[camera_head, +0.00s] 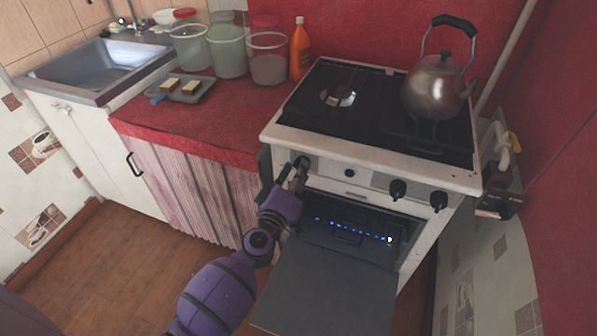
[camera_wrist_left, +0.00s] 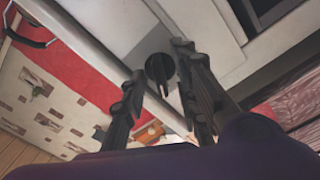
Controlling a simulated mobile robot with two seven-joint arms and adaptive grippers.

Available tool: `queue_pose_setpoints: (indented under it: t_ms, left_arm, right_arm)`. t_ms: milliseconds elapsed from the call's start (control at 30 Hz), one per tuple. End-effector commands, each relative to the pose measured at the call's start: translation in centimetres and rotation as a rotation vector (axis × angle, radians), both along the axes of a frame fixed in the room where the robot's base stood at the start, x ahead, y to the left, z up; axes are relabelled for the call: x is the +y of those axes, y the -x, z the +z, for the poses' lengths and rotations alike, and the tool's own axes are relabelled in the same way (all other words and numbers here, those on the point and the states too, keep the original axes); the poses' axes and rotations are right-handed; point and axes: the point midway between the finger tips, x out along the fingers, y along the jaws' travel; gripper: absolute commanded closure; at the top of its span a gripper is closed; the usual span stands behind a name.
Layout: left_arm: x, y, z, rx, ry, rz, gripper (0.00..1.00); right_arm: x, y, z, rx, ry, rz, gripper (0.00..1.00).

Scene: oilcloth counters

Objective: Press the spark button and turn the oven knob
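The white stove (camera_head: 372,160) has a black cooktop and a front control panel. Its oven door (camera_head: 325,285) is folded down open, and a row of blue flames (camera_head: 345,229) shows inside. Two black knobs (camera_head: 397,190) (camera_head: 438,201) sit at the right of the panel. A small dark round button (camera_head: 348,173) sits near the middle. My left gripper (camera_head: 297,168) is at the panel's left end. In the left wrist view its fingers (camera_wrist_left: 160,62) are apart, with a round black knob (camera_wrist_left: 159,67) between the fingertips. Contact cannot be told. My right gripper is out of view.
A metal kettle (camera_head: 433,88) stands on the cooktop's right side. The red counter (camera_head: 215,125) to the left holds jars (camera_head: 228,50), an orange bottle (camera_head: 300,48) and a tray (camera_head: 190,92). The lowered door juts over the wooden floor (camera_head: 110,260).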

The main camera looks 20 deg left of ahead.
Motion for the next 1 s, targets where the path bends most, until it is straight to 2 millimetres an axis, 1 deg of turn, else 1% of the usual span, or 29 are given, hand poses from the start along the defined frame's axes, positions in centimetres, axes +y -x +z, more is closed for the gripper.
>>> queue_pose_setpoints:
  t_ms: [167,400,533,700,1000]
  left_arm:
    - [0.1,2.9,-0.2,0.003,0.002,0.001,0.72]
    - [0.3,8.0,-0.2,0.004,0.000,0.001,0.72]
    - [0.4,10.1,-0.1,0.003,-0.001,0.001,0.72]
    - [0.4,11.5,0.0,0.001,0.000,0.001,0.72]
    - [0.4,11.7,0.0,0.001,0.000,0.001,0.72]
  right_arm:
    - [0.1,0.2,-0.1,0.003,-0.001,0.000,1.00]
    - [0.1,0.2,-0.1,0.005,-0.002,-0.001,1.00]
    - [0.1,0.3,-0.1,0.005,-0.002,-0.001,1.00]
    - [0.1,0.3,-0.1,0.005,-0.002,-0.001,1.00]
    - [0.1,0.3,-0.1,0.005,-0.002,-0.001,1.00]
